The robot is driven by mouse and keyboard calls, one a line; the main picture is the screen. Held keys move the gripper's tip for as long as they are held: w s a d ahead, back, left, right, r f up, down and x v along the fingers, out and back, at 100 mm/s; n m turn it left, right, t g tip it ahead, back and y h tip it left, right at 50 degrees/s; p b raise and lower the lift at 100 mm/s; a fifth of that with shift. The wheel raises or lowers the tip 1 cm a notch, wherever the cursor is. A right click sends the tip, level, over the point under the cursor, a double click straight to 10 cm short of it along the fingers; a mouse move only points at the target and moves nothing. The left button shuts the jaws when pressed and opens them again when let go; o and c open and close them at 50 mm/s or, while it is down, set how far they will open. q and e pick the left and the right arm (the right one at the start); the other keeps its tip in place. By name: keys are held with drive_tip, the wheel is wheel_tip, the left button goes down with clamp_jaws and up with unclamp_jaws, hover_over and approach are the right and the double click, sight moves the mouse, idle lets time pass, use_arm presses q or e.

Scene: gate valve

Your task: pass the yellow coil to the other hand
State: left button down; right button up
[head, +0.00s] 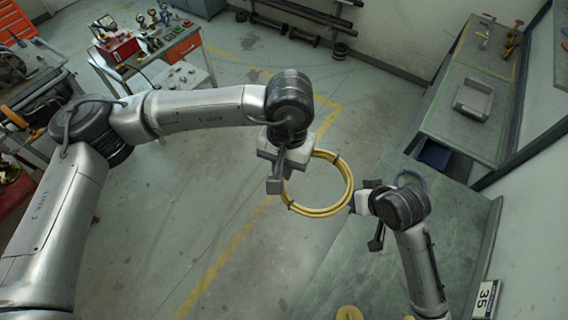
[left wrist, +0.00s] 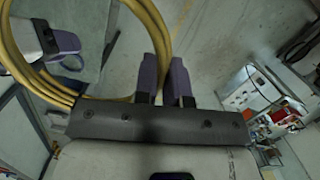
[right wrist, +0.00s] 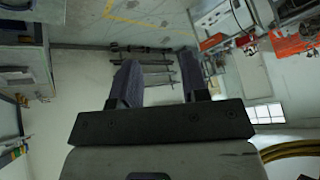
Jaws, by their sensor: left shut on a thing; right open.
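The yellow coil (head: 318,212) is a ring of several strands with dark ties, held in the air in the middle of the head view. My left gripper (head: 284,172) is shut on its left side. In the left wrist view, the coil (left wrist: 22,58) loops left of and behind the left fingers (left wrist: 166,82). My right gripper (head: 368,212) is open and empty, just right of the coil; whether they touch is unclear. In the right wrist view, the right fingers (right wrist: 158,85) are apart with nothing between them, and part of the coil (right wrist: 290,149) shows at lower right.
A green-topped bench with a grey tray (head: 473,98) stands along the right wall. A blue ring-like thing (head: 412,176) lies behind my right gripper. A tool cart (head: 180,50) stands at the upper left.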

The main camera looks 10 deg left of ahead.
drive_tip(key=s+d+f+m+h, duration=0.1)
drive_tip(key=s+d+f, duration=0.2)
drive_tip(key=s, duration=0.6)
drive_tip(key=s+d+f+m+g+h, duration=0.1)
drive_tip(key=s+d+f, duration=0.3)
drive_tip(key=s, duration=0.6)
drive_tip(key=s+d+f+m+h, duration=0.1)
drive_tip(key=s+d+f, duration=0.3)
drive_tip(key=s, duration=0.5)
drive_tip(key=shift+s+d+h, duration=0.15)
drive_tip(key=shift+d+h, duration=0.05)
drive_tip(key=shift+h, duration=0.3)
